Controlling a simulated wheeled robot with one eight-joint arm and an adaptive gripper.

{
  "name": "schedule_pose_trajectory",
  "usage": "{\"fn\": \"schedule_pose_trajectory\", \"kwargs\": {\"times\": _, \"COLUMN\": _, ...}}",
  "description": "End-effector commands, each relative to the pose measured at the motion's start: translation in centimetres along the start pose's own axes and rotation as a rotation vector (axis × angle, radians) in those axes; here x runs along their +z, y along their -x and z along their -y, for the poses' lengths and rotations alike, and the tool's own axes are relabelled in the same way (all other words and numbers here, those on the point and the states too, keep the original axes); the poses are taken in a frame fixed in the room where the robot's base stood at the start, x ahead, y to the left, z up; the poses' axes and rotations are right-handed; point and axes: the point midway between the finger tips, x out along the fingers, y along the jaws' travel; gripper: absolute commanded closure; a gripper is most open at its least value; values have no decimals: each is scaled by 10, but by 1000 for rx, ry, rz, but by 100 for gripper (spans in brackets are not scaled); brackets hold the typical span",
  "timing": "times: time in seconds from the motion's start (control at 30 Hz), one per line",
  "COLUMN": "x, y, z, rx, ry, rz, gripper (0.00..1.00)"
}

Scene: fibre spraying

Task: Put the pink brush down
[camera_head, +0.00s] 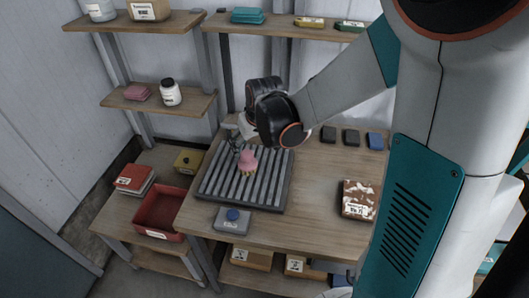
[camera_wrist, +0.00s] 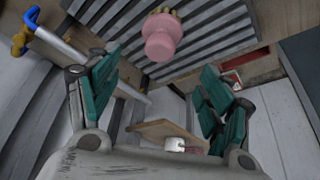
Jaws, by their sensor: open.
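The pink brush (camera_head: 247,160) stands on the grey slatted rack (camera_head: 272,192) on the table, its yellowish bristles down on the slats. In the wrist view the pink brush (camera_wrist: 165,38) is at the top middle, beyond my fingers, with the slatted rack (camera_wrist: 215,40) behind it. My gripper (camera_head: 238,150) is just above and left of the brush in the head view. In the wrist view my gripper (camera_wrist: 160,70) has its teal fingers spread wide with nothing between them. The brush appears apart from both fingers.
A brown-and-white labelled package (camera_head: 358,200) lies at the table's right. Several small blocks (camera_head: 351,137) line the back right. A red bin (camera_head: 160,214) stands at left. The table's middle right is clear.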

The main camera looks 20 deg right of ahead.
Motion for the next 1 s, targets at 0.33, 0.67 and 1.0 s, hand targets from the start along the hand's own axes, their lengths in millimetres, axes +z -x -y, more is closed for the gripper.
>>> {"fn": "schedule_pose_trajectory", "kwargs": {"times": 0.33, "x": 30, "y": 90, "z": 7, "rx": 15, "ry": -21, "rz": -64, "gripper": 27}}
{"fn": "schedule_pose_trajectory", "kwargs": {"times": 0.67, "x": 76, "y": 155, "z": 13, "rx": 27, "ry": -44, "rz": -130, "gripper": 27}}
{"fn": "schedule_pose_trajectory", "kwargs": {"times": 1.0, "x": 129, "y": 194, "z": 18, "rx": 36, "ry": -64, "rz": -194, "gripper": 27}}
